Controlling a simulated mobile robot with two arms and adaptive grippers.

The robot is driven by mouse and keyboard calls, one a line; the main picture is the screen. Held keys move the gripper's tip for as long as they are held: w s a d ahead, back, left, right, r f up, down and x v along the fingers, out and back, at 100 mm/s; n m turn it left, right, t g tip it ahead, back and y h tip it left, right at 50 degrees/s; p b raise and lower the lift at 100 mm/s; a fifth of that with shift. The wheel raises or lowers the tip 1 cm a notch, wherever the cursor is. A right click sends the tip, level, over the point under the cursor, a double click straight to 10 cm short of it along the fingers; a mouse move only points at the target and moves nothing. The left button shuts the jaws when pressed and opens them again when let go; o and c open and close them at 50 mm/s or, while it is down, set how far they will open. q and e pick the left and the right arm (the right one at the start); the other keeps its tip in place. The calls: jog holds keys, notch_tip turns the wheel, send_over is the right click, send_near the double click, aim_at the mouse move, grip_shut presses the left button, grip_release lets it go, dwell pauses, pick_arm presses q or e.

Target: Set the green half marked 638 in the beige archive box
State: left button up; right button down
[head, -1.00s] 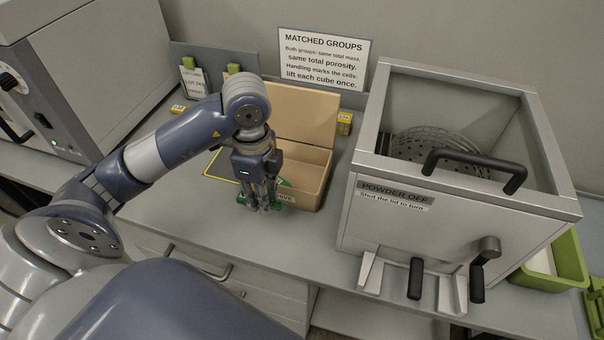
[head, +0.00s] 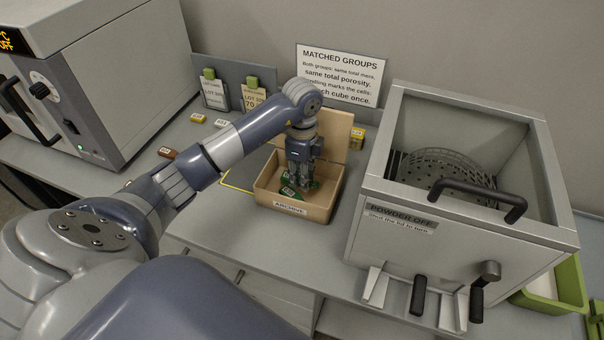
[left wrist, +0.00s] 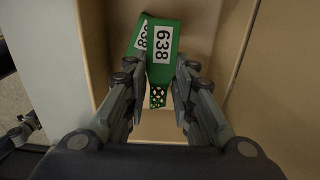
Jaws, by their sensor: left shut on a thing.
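The beige archive box (head: 262,196), labelled ARCHIVE with its lid raised at the back, stands on the bench. My left gripper (head: 301,187) points down inside it. In the left wrist view the gripper (left wrist: 160,84) is shut on the green half marked 638 (left wrist: 163,58), a lattice piece with a white label. A second green half (left wrist: 132,42) with a partly covered label lies beside and partly behind it. The box walls surround both pieces. Whether the held half touches the box floor is hard to tell. My right gripper is out of view.
A grey powder-off cabinet (head: 455,240) stands close to the right of the box. A MATCHED GROUPS sign (head: 342,75) stands behind. Lot cards (head: 214,95) stand at the back left, with small labelled blocks before them. A grey oven (head: 95,85) is far left.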

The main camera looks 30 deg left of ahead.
pick_arm(q)
jog(key=shift+f, duration=0.6)
jog(key=shift+f+b, duration=0.3)
jog(key=shift+f, duration=0.3)
jog(key=o, duration=0.8)
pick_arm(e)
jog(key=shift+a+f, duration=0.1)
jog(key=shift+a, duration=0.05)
